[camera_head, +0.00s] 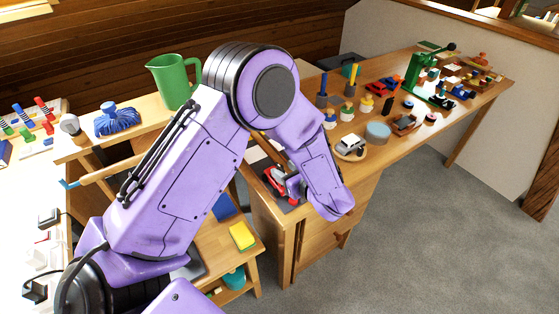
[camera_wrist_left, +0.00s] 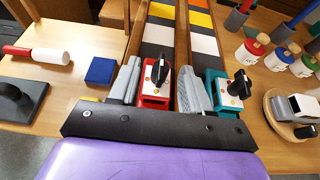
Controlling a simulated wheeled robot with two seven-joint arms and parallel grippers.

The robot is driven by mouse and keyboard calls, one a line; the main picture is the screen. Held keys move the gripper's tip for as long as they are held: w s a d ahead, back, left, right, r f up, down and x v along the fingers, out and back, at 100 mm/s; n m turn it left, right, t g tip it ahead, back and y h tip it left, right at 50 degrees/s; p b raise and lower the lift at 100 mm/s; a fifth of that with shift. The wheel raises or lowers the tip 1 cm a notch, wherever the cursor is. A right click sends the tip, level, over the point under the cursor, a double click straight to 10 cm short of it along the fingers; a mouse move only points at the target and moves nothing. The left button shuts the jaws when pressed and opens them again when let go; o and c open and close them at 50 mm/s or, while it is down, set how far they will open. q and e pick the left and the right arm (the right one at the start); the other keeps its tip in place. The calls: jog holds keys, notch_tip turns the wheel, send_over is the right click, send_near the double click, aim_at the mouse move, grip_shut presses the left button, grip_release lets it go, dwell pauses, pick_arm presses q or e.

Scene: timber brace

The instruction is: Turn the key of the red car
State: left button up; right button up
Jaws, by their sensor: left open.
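The red car (camera_wrist_left: 152,98) sits at the near end of a striped lane in the left wrist view, with a black key (camera_wrist_left: 158,74) standing up from its white top. It also shows in the head view (camera_head: 277,177), partly hidden by my arm. My left gripper (camera_wrist_left: 160,72) is open, with one grey finger on each side of the red car. I cannot tell whether the fingers touch the car. The head view shows the left gripper (camera_head: 287,184) low at the table's near end. My right gripper is not in view.
A teal car (camera_wrist_left: 222,92) with a black key stands close beside the right finger. A blue block (camera_wrist_left: 101,70) and a red-handled tool (camera_wrist_left: 45,55) lie to the left. Several bottles and a white toy car (camera_wrist_left: 295,106) on a wooden disc are to the right.

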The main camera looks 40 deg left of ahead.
aim_at(281, 168)
pick_arm(q)
jog(key=x, duration=0.5)
jog(key=shift+w+a+f+p, duration=0.15)
jog(key=shift+w+a+p, duration=0.1)
jog(key=shift+p, duration=0.15)
grip_shut()
jog(key=shift+f, duration=0.1)
